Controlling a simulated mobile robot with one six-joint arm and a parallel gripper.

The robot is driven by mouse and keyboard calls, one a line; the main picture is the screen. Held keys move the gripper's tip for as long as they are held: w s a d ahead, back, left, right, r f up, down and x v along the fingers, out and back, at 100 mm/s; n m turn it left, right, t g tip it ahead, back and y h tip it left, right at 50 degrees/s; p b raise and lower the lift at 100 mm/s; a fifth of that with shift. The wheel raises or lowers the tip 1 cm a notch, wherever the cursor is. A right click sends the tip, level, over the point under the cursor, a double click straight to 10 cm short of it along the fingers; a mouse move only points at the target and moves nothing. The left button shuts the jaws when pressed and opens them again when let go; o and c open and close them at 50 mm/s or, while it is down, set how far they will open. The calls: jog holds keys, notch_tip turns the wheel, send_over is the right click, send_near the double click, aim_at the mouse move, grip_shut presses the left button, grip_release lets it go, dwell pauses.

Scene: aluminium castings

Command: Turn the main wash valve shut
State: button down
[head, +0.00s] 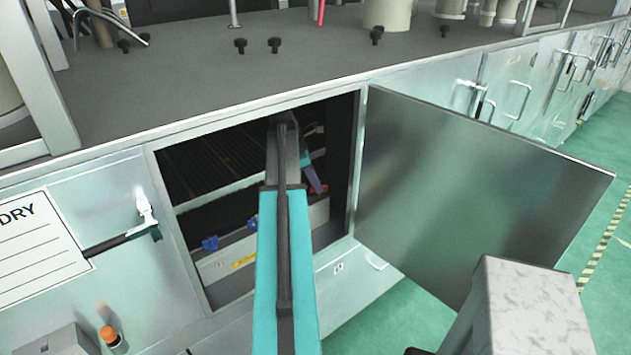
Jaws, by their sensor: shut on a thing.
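Inside the open cabinet under the bench, a pale manifold (300,220) carries small coloured valve handles. Two are blue, one at the left (210,243) and one further right (252,222). A small red handle (323,188) shows at the right end. No readable label tells which is the main wash valve. My teal and dark arm reaches in through the opening and bends down to the right. My gripper (317,187) is small in the view, at the red handle and shut on it. The fingers and part of the handle are hard to make out.
The cabinet door (470,185) stands wide open to the right. A yellow label (244,261) is on the manifold. A dark-barred handle (125,240) sticks out left of the opening. Green floor (375,315) shows below the door.

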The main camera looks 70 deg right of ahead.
jog(key=m, duration=0.2)
jog(key=m+y+p, duration=0.1)
jog(key=m, duration=0.1)
jog(key=m+y+p, duration=0.1)
jog(key=m, duration=0.1)
jog(key=shift+w+d+r+g, duration=0.1)
jog(key=shift+d+g, duration=0.3)
jog(key=m+y, duration=0.1)
jog(key=m, duration=0.3)
jog(key=shift+d+m+t+y, duration=0.1)
jog(key=shift+m+t+y, duration=0.2)
jog(key=shift+y, duration=0.1)
jog(key=shift+m+y, duration=0.3)
jog(key=shift+m, duration=0.5)
jog(key=c, duration=1.8)
grip_release()
jog(key=shift+c, duration=0.2)
